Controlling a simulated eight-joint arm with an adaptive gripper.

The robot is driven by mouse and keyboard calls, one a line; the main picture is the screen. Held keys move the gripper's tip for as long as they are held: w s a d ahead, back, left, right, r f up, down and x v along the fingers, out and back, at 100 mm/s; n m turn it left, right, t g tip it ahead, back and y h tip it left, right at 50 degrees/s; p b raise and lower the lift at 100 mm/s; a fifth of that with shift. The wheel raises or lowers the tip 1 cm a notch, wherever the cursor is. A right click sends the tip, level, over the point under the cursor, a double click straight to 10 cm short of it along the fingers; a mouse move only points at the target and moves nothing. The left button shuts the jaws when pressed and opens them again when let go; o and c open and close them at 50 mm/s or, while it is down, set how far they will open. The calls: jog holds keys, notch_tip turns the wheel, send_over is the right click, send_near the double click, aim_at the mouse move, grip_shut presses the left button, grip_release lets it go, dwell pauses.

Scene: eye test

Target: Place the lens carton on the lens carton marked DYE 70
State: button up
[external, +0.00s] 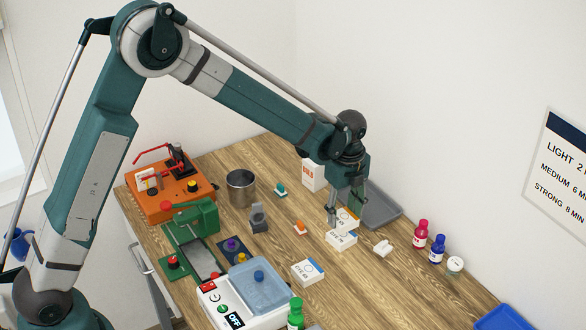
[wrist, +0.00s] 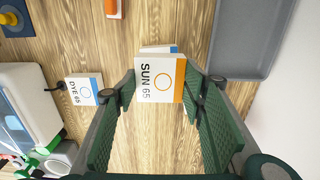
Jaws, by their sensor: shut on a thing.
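My gripper (external: 345,212) is shut on a white lens carton marked SUN 65 with an orange stripe (wrist: 158,80); the carton also shows in the external view (external: 347,218). In the wrist view my gripper's fingers (wrist: 160,88) press its two sides. Directly below it in the external view is a white carton with a blue stripe (external: 341,241); its print starts with DYE, the number too small to read surely. In the wrist view only its edge (wrist: 158,48) shows behind the held carton. I cannot tell whether they touch. Another blue-striped carton (external: 307,272) reads DYE 65 in the wrist view (wrist: 80,91).
A grey tray (wrist: 262,22) lies beside the cartons. A small white object (external: 382,248), red bottle (external: 421,235), blue bottle (external: 437,249) and jar (external: 455,265) stand to the right. A white machine (external: 221,312) is at the front, a metal cup (external: 241,188) farther back.

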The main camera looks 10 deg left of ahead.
aim_at(343, 216)
jog(key=shift+f, duration=0.2)
jog(key=shift+f, duration=1.75)
jog(key=shift+f, duration=0.15)
jog(key=o, duration=0.9)
notch_tip(343, 216, up, 12)
jog(key=shift+r, duration=0.2)
